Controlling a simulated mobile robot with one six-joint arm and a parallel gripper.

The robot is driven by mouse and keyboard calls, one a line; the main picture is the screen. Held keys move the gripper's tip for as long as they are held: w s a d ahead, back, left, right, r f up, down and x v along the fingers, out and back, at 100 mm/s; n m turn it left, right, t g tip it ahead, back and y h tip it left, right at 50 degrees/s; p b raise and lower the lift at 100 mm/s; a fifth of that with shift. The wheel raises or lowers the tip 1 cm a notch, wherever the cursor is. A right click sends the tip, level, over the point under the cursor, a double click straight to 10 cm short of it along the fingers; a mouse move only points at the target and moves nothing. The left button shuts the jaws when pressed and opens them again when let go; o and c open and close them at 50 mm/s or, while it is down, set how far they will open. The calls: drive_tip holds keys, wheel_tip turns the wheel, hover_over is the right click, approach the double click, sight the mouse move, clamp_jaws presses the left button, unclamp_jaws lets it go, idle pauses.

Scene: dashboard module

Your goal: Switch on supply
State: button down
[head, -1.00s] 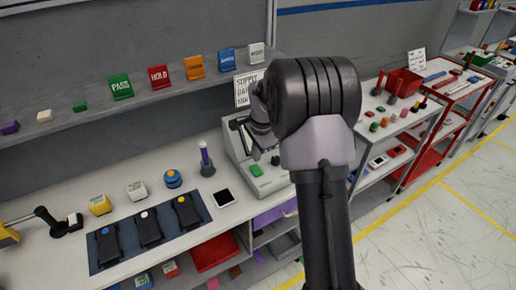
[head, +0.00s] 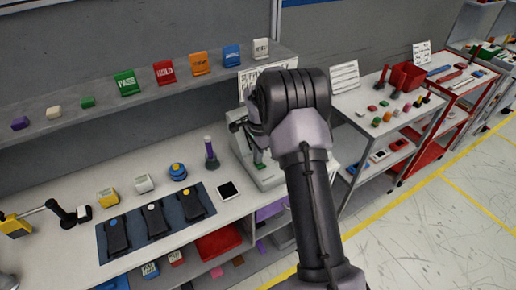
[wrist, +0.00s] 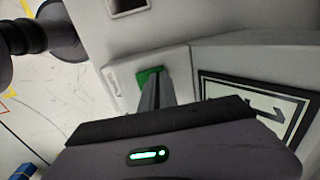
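The grey supply module (head: 242,148) stands at the right end of the bench, partly hidden behind my arm in the head view. In the wrist view its pale housing (wrist: 225,50) carries a green rocker or button (wrist: 148,77) in a light panel, and a dark-framed meter (wrist: 255,105) to the right. My gripper (wrist: 157,88) has its narrow fingers together, with nothing visible between them. The fingertips overlap the lower right of the green part. I cannot tell whether they touch it. In the head view the gripper is mostly hidden by my arm.
A shelf (head: 60,120) with coloured tags runs behind. A cart (head: 352,105) stands to the right.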

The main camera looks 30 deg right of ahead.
sight(261, 166)
drive_tip(key=shift+s+f, duration=0.1)
drive_tip(key=shift+f, duration=0.25)
drive_tip(key=shift+s+a, duration=0.1)
drive_tip(key=shift+s, duration=0.1)
drive_tip(key=shift+s+f+b, duration=0.2)
drive_tip(key=shift+s+b, duration=0.25)
drive_tip(key=shift+s, duration=0.05)
drive_tip(key=shift+s+r, duration=0.2)
drive_tip(key=shift+s, duration=0.2)
wheel_tip(261, 166, up, 15)
drive_tip(key=p, duration=0.5)
drive_tip(key=shift+f, duration=0.2)
drive_tip(key=shift+s, duration=0.1)
